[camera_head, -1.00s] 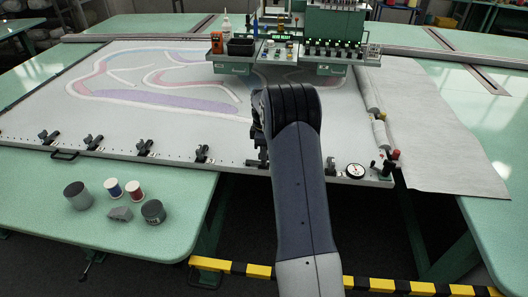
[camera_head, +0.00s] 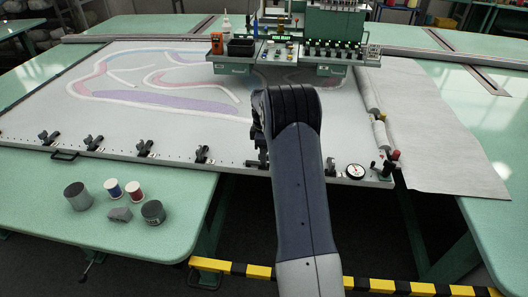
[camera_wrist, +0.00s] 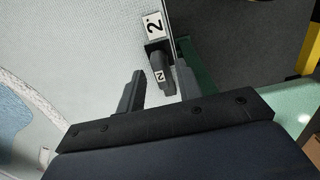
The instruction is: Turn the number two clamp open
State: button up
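My gripper (camera_wrist: 159,69) is open, with one finger on each side of the lever. A gap shows at each side; whether either finger touches cannot be told.
In the head view, several other black clamps (camera_head: 202,154) line the frame's front edge. A round dial (camera_head: 355,171) and a red-knobbed fitting (camera_head: 394,155) stand right of my arm. Cans and spools (camera_head: 135,190) are on the left table. A striped barrier (camera_head: 246,269) runs in front.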

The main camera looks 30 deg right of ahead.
notch_tip(320, 180, up, 11)
jog(key=shift+b, duration=0.45)
jog(key=shift+f, duration=0.15)
notch_tip(320, 180, down, 11)
jog(key=shift+p, duration=0.5)
jog(key=shift+m, duration=0.3)
jog(key=shift+r, duration=0.2)
